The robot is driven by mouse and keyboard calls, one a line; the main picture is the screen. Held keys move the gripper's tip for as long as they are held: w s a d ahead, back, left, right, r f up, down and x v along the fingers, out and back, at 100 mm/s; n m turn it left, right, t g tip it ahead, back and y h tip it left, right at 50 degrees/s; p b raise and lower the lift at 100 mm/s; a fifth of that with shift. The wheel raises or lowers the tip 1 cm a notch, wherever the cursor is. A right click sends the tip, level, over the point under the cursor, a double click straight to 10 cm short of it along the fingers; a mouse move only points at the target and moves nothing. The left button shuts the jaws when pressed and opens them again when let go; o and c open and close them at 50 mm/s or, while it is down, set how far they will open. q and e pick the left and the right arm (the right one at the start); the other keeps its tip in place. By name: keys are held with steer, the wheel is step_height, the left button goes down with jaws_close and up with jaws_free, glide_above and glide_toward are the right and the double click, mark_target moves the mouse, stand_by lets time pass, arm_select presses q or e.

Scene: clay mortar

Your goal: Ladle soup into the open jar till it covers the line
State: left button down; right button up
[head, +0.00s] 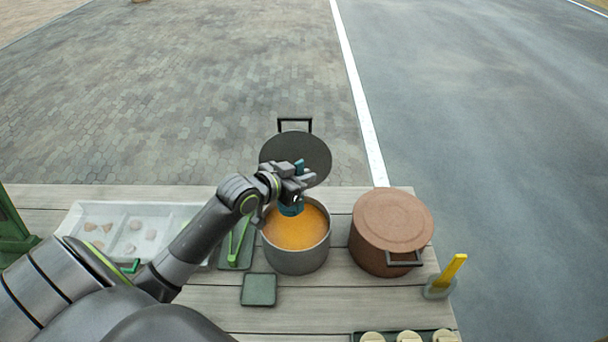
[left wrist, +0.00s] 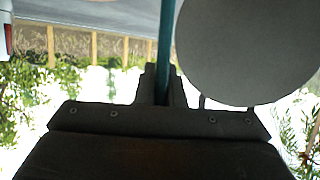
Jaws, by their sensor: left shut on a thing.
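My left gripper (head: 293,183) is above the grey pot (head: 297,263) and shut on the teal ladle (head: 291,209). The ladle's handle runs between the fingers in the left wrist view (left wrist: 166,45). Its lower end is at the back of the orange soup (head: 295,232); I cannot tell how deep it sits or whether it holds soup. Several cream-topped round things (head: 409,337) stand in a dark green tray at the bottom edge, cut off by the picture. I cannot make out an open jar or its line. My right gripper is not in view.
The grey lid (head: 305,150) stands up behind the pot; it fills the upper right of the left wrist view (left wrist: 248,50). A lidded brown pot (head: 378,258) stands close right, with a yellow-handled tool (head: 452,270) beyond. Green tongs (head: 238,240), a green mat (head: 258,290) and white tray (head: 75,218) lie left.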

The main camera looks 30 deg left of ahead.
arm_select(q)
steer(key=shift+f+b, duration=3.55)
steer(key=shift+f, duration=1.6)
step_height(320, 180, up, 11)
steer(key=p, duration=1.1)
glide_above(303, 204)
steer(key=shift+w+a, duration=0.15)
steer(key=shift+w, duration=0.3)
